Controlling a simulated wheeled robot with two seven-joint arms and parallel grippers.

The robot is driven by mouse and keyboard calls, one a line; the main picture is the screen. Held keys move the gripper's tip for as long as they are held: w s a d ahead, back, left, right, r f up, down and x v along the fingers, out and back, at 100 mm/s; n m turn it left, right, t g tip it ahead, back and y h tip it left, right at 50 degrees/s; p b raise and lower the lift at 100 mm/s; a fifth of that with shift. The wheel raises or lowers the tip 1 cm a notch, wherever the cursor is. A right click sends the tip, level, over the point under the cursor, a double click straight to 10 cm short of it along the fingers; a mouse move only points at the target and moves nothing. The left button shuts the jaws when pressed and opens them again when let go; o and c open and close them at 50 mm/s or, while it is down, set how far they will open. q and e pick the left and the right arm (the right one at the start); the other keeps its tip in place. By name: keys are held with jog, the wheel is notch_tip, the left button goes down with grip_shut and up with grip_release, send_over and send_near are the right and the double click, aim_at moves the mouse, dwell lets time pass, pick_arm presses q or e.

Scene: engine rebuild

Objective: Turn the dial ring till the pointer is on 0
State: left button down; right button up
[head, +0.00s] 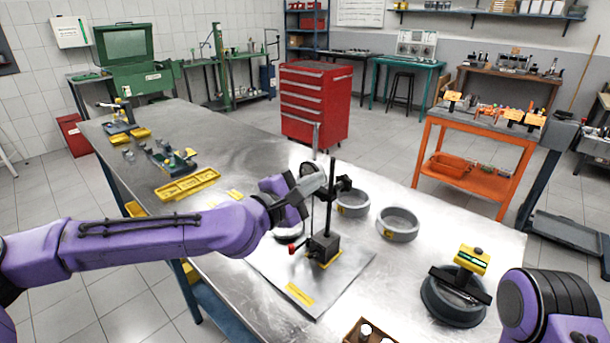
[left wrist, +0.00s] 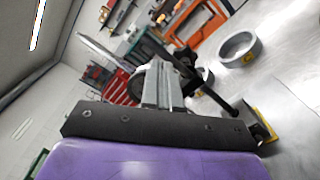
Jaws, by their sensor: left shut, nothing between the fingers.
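The dial gauge (head: 307,169) is a small round body held on the upright black post (head: 331,190) of a stand, whose dark block base (head: 324,247) is on a grey mat. My left gripper (head: 314,184) is at the gauge, its fingers shut with nothing between them. In the left wrist view the shut fingers (left wrist: 163,88) point at the dark round gauge (left wrist: 150,78) and overlap it; I cannot tell whether they touch it. The dial face, ring marks and pointer cannot be read. My right gripper is out of view; only my right arm shows at lower right.
Two grey metal rings (head: 398,225) (head: 352,204) stand right of the stand. A dark round fixture with a yellow-topped tool (head: 472,261) is farther right. A wooden box (head: 368,332) is at the front edge. Yellow trays (head: 187,186) lie at the left. The bench's right-middle is mostly clear.

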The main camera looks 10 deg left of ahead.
pick_arm(q)
jog(key=shift+w+a+f, duration=0.1)
jog(key=shift+w+a, duration=0.05)
jog(key=shift+a, duration=0.05)
dwell(0.3)
jog(key=shift+b, duration=0.3)
jog(key=shift+w+a+r+b, duration=0.15)
jog(key=shift+r+b, duration=0.1)
jog(key=shift+b, duration=0.45)
jog(key=shift+r, duration=0.15)
jog(key=shift+r, duration=0.1)
dwell(0.3)
jog(key=v, duration=0.6)
jog(key=shift+s+d+p, duration=0.2)
jog(key=shift+p, duration=0.1)
jog(key=shift+r, duration=0.1)
